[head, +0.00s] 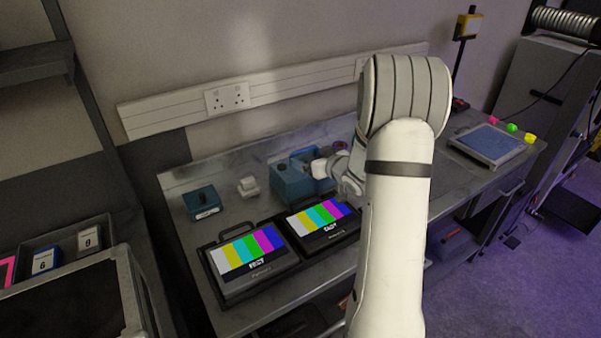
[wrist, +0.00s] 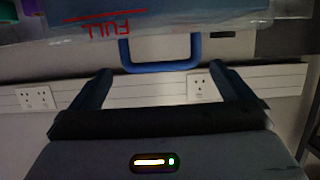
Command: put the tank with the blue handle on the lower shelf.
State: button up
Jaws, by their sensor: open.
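The tank (wrist: 205,14) fills the top of the wrist view. It is pale and partly see-through, with an upside-down red "FULL" mark. Its blue handle (wrist: 160,68) is a U-shaped loop just below it in the picture. My gripper (wrist: 163,75) is open, its two dark fingers to the left and right of the handle. I cannot tell whether the handle lies between the fingertips or just beyond them. A shelf surface (head: 290,326) shows partly under the bench.
Two colour-bar monitors (head: 247,262) (head: 322,222) stand at the bench front. A blue box (head: 292,183), a small teal box (head: 202,203) and a white item (head: 248,187) sit behind them. A blue-topped tray (head: 488,143) is at the right. Sockets (head: 228,97) line the wall.

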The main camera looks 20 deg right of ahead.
aim_at(301, 157)
jog(key=p+x, duration=0.2)
jog(key=x, duration=0.5)
jog(key=shift+w+f, duration=0.1)
jog(key=shift+f, duration=0.1)
jog(key=shift+c, duration=0.3)
jog(key=c, duration=1.5)
jog(key=shift+r, duration=0.15)
jog(key=shift+c, duration=0.7)
jog(key=shift+r, duration=0.1)
